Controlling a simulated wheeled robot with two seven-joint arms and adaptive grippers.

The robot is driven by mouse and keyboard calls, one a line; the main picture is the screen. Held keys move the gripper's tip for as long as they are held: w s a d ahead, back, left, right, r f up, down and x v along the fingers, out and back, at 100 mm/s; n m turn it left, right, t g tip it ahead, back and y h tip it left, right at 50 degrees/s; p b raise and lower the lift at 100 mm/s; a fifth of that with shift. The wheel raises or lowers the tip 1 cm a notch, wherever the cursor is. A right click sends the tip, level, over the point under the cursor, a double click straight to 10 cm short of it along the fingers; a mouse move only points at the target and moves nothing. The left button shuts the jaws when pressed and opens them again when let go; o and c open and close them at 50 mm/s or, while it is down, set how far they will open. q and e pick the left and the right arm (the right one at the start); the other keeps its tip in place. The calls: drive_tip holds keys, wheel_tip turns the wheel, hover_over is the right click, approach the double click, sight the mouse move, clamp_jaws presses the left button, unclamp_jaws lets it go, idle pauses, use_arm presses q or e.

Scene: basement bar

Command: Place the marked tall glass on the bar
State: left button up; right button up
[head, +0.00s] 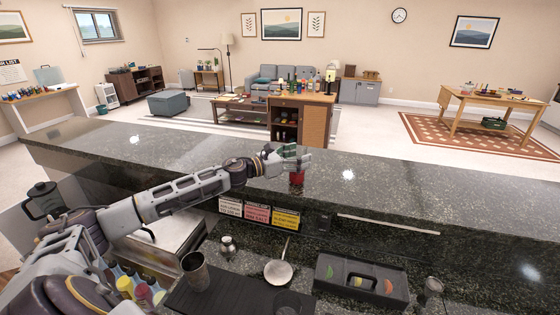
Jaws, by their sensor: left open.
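A tall glass with a red band (297,179) shows at the front part of the dark stone bar (400,192). It looks upright; its upper part is partly hidden by my left gripper (293,160). My left gripper is open, with its fingers at or around the top of the glass. I cannot tell whether they touch it, nor whether the base of the glass rests fully on the bar. My right gripper is not in view.
Below the bar, the lower counter holds a dark tumbler (196,272), a metal jigger (228,246), a small round pan (278,272) and a dark caddy (362,280). Coloured signs (257,214) hang under the bar edge. The bar top is clear on both sides.

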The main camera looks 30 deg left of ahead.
use_arm(q)
drive_tip(key=shift+r, duration=0.1)
drive_tip(key=shift+b+v, duration=0.45)
drive_tip(key=shift+v, duration=0.4)
drive_tip(key=shift+b+v, duration=0.9)
drive_tip(key=shift+v, duration=1)
drive_tip(key=shift+s+a, duration=0.2)
drive_tip(key=shift+s, duration=0.05)
drive_tip(key=shift+s+a, duration=0.25)
drive_tip(key=shift+s, duration=0.15)
drive_tip(key=shift+s, duration=0.1)
